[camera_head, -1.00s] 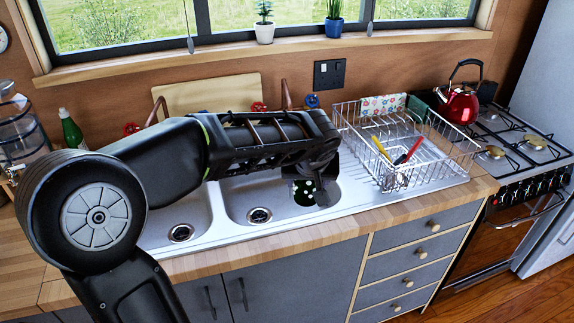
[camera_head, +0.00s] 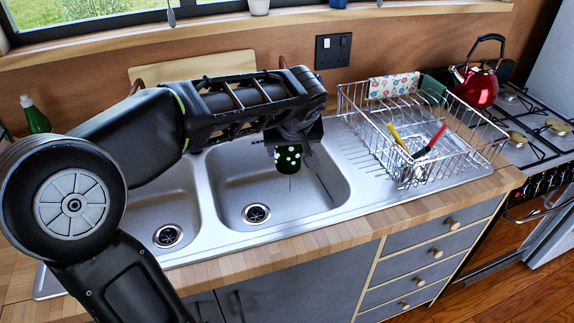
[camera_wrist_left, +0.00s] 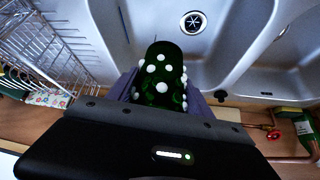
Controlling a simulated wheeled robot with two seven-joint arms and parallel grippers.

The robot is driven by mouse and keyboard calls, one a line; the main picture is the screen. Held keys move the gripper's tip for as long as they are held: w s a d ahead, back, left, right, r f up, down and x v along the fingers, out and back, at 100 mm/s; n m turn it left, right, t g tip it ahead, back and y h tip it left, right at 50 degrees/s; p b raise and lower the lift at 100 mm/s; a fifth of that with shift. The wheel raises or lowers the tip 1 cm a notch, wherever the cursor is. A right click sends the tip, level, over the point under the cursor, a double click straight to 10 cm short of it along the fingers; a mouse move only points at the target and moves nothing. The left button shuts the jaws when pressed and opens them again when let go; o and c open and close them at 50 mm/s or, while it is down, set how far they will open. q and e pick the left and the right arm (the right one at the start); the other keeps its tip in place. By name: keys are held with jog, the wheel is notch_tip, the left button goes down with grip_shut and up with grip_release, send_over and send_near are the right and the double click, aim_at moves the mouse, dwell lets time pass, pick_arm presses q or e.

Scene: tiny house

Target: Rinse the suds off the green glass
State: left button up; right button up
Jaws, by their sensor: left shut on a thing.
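The green glass (camera_head: 288,160) has white round spots of suds on its side. It hangs over the right-hand sink basin (camera_head: 305,200), above the basin floor. My left gripper (camera_head: 290,143) is shut on the glass, and its jaws hide the upper part of the glass in the head view. In the left wrist view the glass (camera_wrist_left: 160,75) sits between the two fingers, with several white spots showing. The tap above the sink is hidden behind my left arm in the head view; a red tap handle (camera_wrist_left: 273,135) shows in the wrist view. My right gripper is not in view.
A wire dish rack (camera_head: 420,130) with a yellow and a red-handled utensil stands right of the basin. A red kettle (camera_head: 478,85) is on the stove beyond. A green bottle (camera_head: 36,118) stands at the back left. The right basin's floor is clear around its drain (camera_head: 256,213).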

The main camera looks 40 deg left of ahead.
aim_at(288, 162)
pick_arm(q)
notch_tip(288, 162, down, 5)
jog(key=b, duration=0.4)
jog(key=shift+w+a, duration=0.1)
jog(key=shift+w, duration=0.05)
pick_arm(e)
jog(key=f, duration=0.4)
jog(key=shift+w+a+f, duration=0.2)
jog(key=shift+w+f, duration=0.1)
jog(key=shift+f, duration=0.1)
pick_arm(q)
jog(key=shift+w+a, duration=0.1)
jog(key=shift+w, duration=0.05)
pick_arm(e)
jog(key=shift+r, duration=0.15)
pick_arm(q)
jog(key=w+a+f+p, duration=0.2)
jog(key=w+a+p, duration=0.3)
jog(key=w, duration=0.7)
jog(key=shift+a+f, duration=0.35)
jog(key=shift+a, duration=0.4)
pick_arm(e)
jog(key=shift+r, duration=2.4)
pick_arm(q)
jog(key=shift+w+d, duration=0.1)
jog(key=shift+d, duration=0.05)
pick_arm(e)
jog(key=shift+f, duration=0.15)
